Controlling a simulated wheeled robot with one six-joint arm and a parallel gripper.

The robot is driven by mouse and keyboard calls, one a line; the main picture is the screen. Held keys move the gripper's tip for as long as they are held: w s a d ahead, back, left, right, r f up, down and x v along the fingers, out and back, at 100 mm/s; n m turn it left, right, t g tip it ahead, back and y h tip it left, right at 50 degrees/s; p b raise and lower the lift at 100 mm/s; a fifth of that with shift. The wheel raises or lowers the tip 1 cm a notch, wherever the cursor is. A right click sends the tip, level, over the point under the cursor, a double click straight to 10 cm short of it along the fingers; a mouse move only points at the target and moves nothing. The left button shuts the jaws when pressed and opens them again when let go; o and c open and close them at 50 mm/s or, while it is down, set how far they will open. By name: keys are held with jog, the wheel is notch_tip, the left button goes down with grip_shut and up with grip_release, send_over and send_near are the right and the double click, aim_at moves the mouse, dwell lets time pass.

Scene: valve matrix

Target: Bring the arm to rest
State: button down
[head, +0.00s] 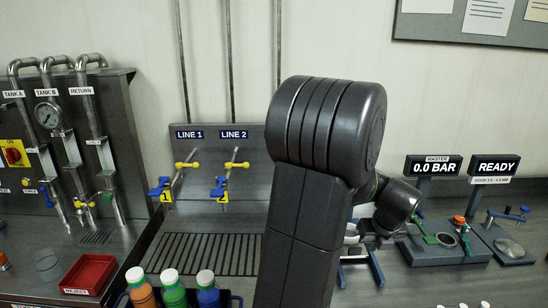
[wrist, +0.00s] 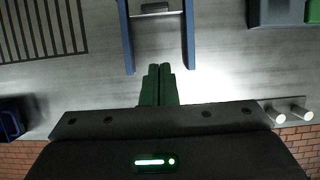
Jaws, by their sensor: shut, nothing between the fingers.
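My gripper (wrist: 159,70) shows in the wrist view with its two dark green fingers side by side and shut, nothing between them. It points over the grey bench top (wrist: 100,80). A blue two-legged frame (wrist: 189,40) lies just beyond the fingertips, one leg to each side, apart from them. In the head view my arm stands large in the middle, bent at the elbow, and hides part of the bench.
In the head view, a slotted drain grate (head: 205,254), a bottle holder with several bottles (head: 174,288) and a red tray (head: 90,273) are left of my arm. The blue frame (head: 376,268), gauge displays (head: 434,166) and valve blocks (head: 443,241) are right.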

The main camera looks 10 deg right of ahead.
jog(key=p, duration=0.2)
send_near(355, 258)
jog(key=f, duration=0.1)
jog(key=s+f, duration=0.2)
jog(key=f, duration=0.1)
jog(key=shift+a, duration=0.1)
jog(key=w, duration=0.3)
jog(key=shift+w+d+b, duration=0.25)
jog(key=shift+b, duration=0.1)
jog(key=shift+a+r, duration=0.1)
